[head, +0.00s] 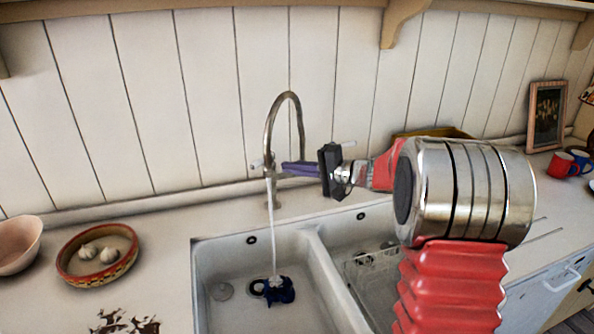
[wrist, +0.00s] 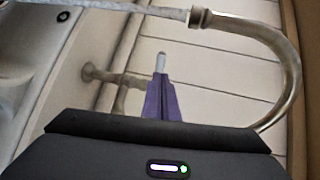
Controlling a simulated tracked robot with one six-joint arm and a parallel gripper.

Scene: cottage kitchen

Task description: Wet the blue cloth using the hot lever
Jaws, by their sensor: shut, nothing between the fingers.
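The curved metal tap (head: 270,135) stands behind the sink, with water (head: 272,225) running from its spout. A crumpled dark blue thing, apparently the blue cloth (head: 279,292), lies on the floor of the left basin, where the stream comes down. A pale-tipped lever (head: 257,163) shows at the tap's left; its tip also shows just beyond my fingers in the wrist view (wrist: 161,62). My gripper (head: 285,168) has its purple fingers shut and empty, pointing left across the tap body. I cannot tell whether they touch the lever. Another pale tip (head: 346,143) shows behind my gripper.
The double sink (head: 197,270) has a divider; a rack (head: 372,270) sits in the right basin. A patterned bowl (head: 75,275) with garlic and a pinkish bowl (head: 18,245) stand at left. Red and blue mugs (head: 563,165) and a frame (head: 547,115) are at far right.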

